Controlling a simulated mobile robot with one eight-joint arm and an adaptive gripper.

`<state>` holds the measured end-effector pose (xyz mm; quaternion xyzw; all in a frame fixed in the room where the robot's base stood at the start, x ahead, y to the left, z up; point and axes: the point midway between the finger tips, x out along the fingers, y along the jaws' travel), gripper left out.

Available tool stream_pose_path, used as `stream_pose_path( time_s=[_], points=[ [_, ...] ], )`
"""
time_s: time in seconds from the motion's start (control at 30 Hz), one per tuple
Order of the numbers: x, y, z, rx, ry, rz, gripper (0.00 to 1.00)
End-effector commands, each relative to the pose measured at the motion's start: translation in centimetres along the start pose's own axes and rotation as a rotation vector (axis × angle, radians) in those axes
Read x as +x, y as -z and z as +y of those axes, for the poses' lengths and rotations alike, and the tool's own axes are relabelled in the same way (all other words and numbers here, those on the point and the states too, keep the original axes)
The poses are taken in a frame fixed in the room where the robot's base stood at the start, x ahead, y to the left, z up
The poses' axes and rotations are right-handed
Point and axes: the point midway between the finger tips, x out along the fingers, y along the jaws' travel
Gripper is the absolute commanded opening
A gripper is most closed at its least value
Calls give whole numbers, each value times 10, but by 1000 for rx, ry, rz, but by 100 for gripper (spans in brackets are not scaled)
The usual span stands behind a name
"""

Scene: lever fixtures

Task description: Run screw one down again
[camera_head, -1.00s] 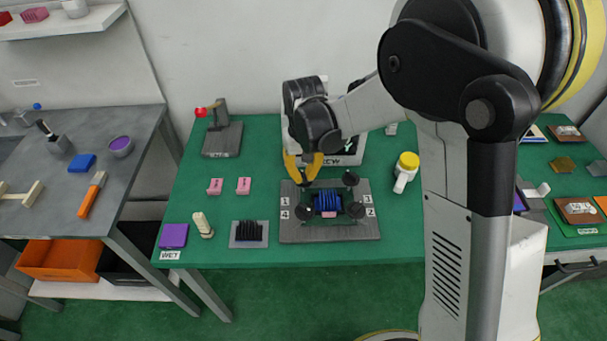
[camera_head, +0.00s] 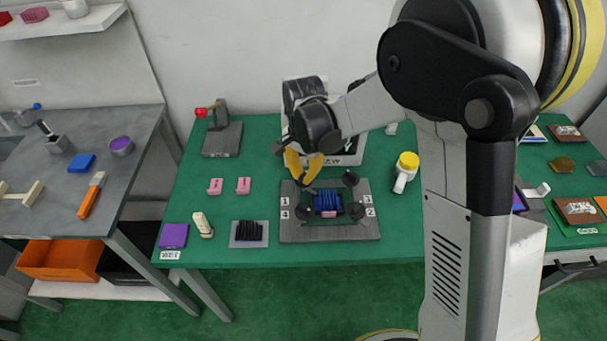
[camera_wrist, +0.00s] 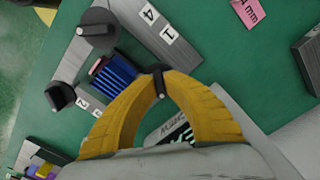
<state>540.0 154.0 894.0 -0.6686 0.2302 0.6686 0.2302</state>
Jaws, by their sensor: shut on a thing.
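The grey fixture plate (camera_head: 330,232) lies on the green table with a blue finned block (camera_head: 327,202) at its middle. The block also shows in the wrist view (camera_wrist: 115,78). My gripper (camera_wrist: 158,82) has its yellow fingers closed on the black knob of screw one (camera_wrist: 158,72), near the label 1. In the head view my gripper (camera_head: 303,184) is over the plate's back left corner and mostly hides that knob. Other black knobs stand at the back right (camera_head: 350,178), front left (camera_head: 305,210) and front right (camera_head: 355,210).
A black finned block (camera_head: 249,233) and two pink pieces (camera_head: 244,185) lie left of the plate. A yellow-capped white bottle (camera_head: 404,172) lies to the right. A white device (camera_head: 350,158) stands behind. A red-knobbed lever fixture (camera_head: 221,137) is at the back left.

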Motion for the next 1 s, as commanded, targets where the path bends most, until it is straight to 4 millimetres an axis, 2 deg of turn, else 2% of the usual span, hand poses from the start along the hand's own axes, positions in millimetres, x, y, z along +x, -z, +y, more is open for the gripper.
stream_pose_path(
  time_s=[0.37,0.9,0.93,0.97,1.0],
  points=[
    [0,0,0,151,-1,0,0],
    [0,0,0,172,-1,0,0],
    [0,0,0,172,-1,0,18],
    [0,0,0,172,-1,0,28],
    [0,0,0,172,-1,0,32]
  ],
)
